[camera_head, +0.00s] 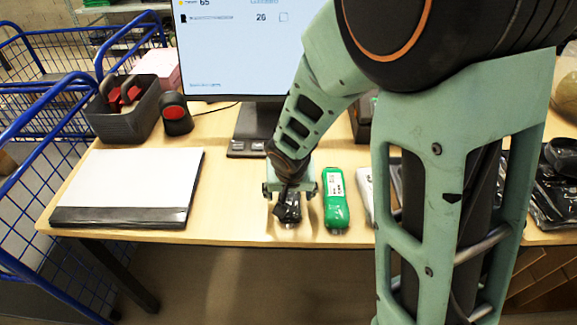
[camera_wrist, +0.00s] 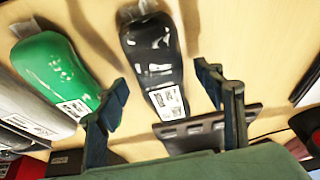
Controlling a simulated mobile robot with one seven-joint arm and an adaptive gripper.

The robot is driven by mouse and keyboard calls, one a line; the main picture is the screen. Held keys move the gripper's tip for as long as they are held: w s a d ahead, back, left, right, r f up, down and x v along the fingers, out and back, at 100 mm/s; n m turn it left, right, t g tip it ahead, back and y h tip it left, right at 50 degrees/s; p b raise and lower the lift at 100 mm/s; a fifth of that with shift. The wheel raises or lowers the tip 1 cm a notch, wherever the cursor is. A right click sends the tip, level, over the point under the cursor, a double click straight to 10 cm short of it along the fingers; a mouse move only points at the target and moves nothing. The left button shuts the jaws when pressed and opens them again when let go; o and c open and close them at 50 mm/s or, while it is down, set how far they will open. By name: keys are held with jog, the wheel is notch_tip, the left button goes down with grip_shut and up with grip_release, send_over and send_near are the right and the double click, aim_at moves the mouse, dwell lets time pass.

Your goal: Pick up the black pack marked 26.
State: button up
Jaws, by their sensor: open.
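A black glossy pack (camera_wrist: 152,45) with a white label lies on the table between the fingers of my gripper (camera_wrist: 163,77) in the wrist view. The fingers are spread, one on each side of the pack, with gaps to it. The label is too small to read a number. In the head view my gripper (camera_head: 291,190) points down over the black pack (camera_head: 288,212), hiding most of it; only its near end shows. My gripper is open and empty.
A green pack (camera_head: 336,200) lies close to the right, with a grey pack (camera_head: 365,190) beyond it. Other black packs (camera_head: 556,195) lie at the far right. A monitor (camera_head: 235,50) stands behind. A white flat board (camera_head: 130,180) lies left; bare table separates it from my gripper.

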jog(key=shift+w+a+f, duration=0.1)
jog(key=shift+w+f, duration=0.15)
jog(key=shift+f, duration=0.45)
jog(key=shift+c, duration=0.2)
jog(key=c, duration=1.2)
jog(key=shift+r, duration=0.25)
